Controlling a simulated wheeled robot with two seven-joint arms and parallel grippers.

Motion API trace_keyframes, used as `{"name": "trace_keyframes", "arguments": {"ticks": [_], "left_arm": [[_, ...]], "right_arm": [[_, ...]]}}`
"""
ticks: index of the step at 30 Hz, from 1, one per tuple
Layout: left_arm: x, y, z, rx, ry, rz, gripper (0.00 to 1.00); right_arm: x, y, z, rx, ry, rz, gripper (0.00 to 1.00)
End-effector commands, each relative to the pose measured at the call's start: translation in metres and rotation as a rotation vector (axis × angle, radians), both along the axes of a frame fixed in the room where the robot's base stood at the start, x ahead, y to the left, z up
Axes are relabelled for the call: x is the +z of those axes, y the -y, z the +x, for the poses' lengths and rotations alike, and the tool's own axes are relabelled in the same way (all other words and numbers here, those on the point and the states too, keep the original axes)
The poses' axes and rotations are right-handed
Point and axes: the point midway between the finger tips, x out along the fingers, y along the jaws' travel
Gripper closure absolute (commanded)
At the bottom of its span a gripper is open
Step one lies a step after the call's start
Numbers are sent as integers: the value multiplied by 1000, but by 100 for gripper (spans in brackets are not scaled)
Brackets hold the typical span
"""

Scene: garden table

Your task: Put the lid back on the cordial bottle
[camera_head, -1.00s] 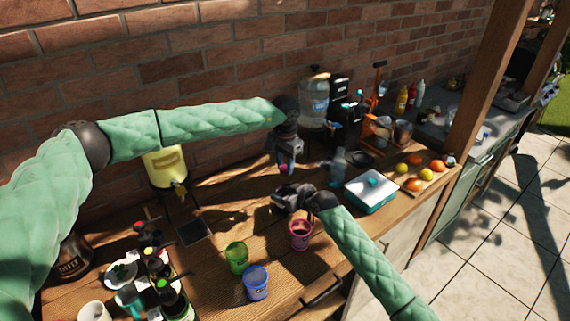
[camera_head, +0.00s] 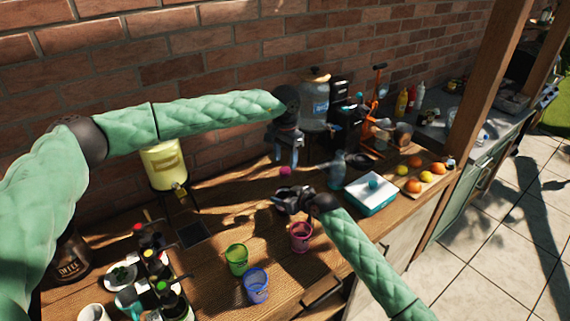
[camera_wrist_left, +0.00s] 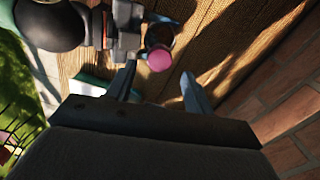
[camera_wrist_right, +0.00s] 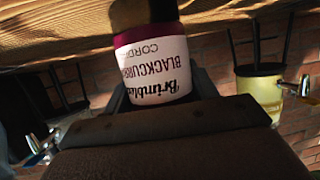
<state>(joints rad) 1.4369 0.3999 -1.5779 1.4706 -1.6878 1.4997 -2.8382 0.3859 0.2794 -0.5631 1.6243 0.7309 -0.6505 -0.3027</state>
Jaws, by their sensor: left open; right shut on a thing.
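The cordial bottle (camera_wrist_right: 155,65) has a white label reading blackcurrant cordial and fills the middle of the right wrist view. My right gripper (camera_head: 282,203) is shut on it above the wooden counter. The pink lid (camera_head: 285,171) shows at the bottle's top, just below my left gripper (camera_head: 286,161). In the left wrist view the lid (camera_wrist_left: 159,59) overlaps the dark round bottle (camera_wrist_left: 162,36) and looks to sit on its top; whether it is fully seated I cannot tell. My left gripper is open, its two fingers apart and clear of the lid.
A white-topped teal box (camera_head: 371,192) is to the right. A yellow drink dispenser (camera_head: 164,165) stands by the wall.

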Motion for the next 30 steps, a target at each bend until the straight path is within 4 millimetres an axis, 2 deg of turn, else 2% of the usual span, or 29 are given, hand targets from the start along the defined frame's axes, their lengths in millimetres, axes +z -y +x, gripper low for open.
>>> {"name": "trace_keyframes", "arguments": {"ticks": [3,10,11,20,24,30], "left_arm": [[10,0,0,0,0,-1,48],[11,0,0,1,-1,-1,48],[11,0,0,0,-1,-1,51],[-10,5,-10,0,-33,-17,51],[-6,18,-12,3,-39,-71,51],[3,20,-10,180,-39,-80,51]], "right_arm": [[-1,0,0,1,-2,0,100],[-1,0,0,1,-2,0,100],[-1,0,0,1,-2,0,100],[-1,0,0,1,-2,0,100],[-1,0,0,1,-2,0,100],[-1,0,0,0,-1,0,100]]}}
